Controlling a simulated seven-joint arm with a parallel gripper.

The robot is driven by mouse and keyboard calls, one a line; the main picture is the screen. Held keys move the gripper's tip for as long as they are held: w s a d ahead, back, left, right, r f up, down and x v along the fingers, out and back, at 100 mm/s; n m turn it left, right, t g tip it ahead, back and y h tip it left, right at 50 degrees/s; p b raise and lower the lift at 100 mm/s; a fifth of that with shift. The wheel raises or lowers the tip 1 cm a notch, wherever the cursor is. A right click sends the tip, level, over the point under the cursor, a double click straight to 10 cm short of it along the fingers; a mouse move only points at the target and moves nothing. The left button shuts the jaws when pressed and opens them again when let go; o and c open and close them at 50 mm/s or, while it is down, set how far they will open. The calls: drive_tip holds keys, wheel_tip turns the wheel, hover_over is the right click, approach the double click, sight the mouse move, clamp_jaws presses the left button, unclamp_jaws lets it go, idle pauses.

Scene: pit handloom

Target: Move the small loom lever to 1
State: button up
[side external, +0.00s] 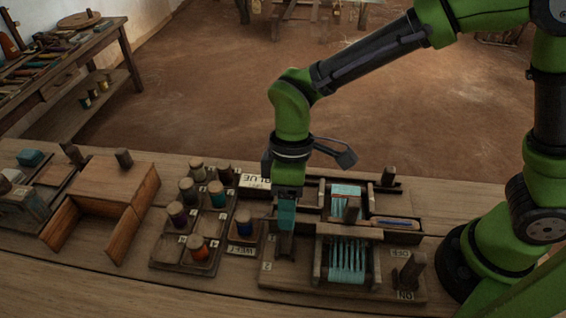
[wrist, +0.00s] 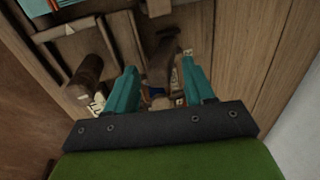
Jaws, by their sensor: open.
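The loom (side external: 346,262) with teal warp threads stands on a wooden base on the bench. My gripper (side external: 286,228) points down at the left end of this base. Its teal fingers are apart in the wrist view (wrist: 165,85). A dark wooden piece (wrist: 162,50), apparently the small lever, shows in the gap between and beyond the fingers; I cannot tell whether they touch it. In the side view the fingers largely hide this spot. A label that looks like 2 (side external: 267,266) is on the base just left and in front of the gripper; no 1 is readable.
A larger lever (side external: 411,270) stands between OFF and ON labels at the right. A wooden box (side external: 117,187) stands farther left.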

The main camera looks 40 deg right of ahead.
drive_tip(key=shift+r, duration=2.35)
drive_tip(key=shift+d+f+m, duration=0.1)
drive_tip(key=shift+f+m, duration=0.2)
drive_tip(key=shift+m, duration=0.1)
drive_tip(key=s+d+r+m+t, duration=0.2)
drive_tip(key=d+r+m+t, duration=0.2)
drive_tip(key=d, duration=0.6)
drive_tip(key=s+d+r+m+t, duration=0.3)
drive_tip(key=d+r+m, duration=0.3)
drive_tip(key=d, duration=0.5)
drive_tip(key=shift+s+d+r+m+t, duration=0.2)
drive_tip(key=shift+s+r+m+t, duration=0.15)
drive_tip(key=shift+m+t, duration=0.7)
